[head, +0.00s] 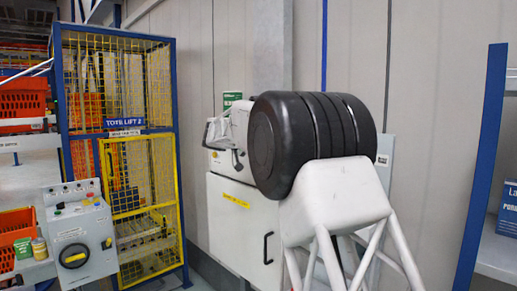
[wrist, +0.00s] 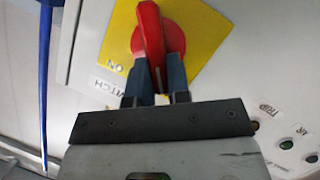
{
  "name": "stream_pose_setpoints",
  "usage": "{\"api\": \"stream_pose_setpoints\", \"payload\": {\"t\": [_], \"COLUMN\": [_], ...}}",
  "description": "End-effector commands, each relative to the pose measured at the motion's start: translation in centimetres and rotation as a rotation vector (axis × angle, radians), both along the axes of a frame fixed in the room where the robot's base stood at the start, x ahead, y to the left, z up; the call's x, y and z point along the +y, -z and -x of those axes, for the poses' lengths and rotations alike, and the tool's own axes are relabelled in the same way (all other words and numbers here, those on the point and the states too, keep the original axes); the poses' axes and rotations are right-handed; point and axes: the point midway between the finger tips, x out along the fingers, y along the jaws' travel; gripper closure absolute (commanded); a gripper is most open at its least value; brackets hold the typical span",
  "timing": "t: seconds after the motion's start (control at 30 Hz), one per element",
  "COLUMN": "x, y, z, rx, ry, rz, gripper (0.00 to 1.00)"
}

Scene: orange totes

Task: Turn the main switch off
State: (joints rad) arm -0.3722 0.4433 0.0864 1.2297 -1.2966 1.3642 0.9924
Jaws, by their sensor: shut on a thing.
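The main switch has a red handle (wrist: 148,32) on a round red base, mounted on a yellow plate (wrist: 205,22) in the wrist view. The handle stands nearly upright in that picture. The word ON shows on the plate's lower left, turned over; no OFF marking shows. My gripper (wrist: 156,70) is shut on the handle's lower part, with one dark finger on each side. The fingers hide part of the handle's lower end. Neither this switch nor my gripper can be made out in the head view.
The switch panel (wrist: 272,75) has small indicators and a TRIP label at right. In the head view, a yellow mesh tote lift (head: 120,120) stands left, behind a grey control box (head: 95,232) with a black dial. Orange totes (head: 22,98) are at the far left. A white cabinet (head: 232,225) stands mid-picture.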

Motion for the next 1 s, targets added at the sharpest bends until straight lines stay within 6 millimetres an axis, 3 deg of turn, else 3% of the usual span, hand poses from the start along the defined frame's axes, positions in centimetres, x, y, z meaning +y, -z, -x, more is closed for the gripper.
{"api": "stream_pose_setpoints", "payload": {"t": [1.0], "x": [0.5], "y": [1.8], "z": [-0.6], "rx": [0.603], "ry": [0.001], "rz": [0.602], "gripper": [1.0]}}
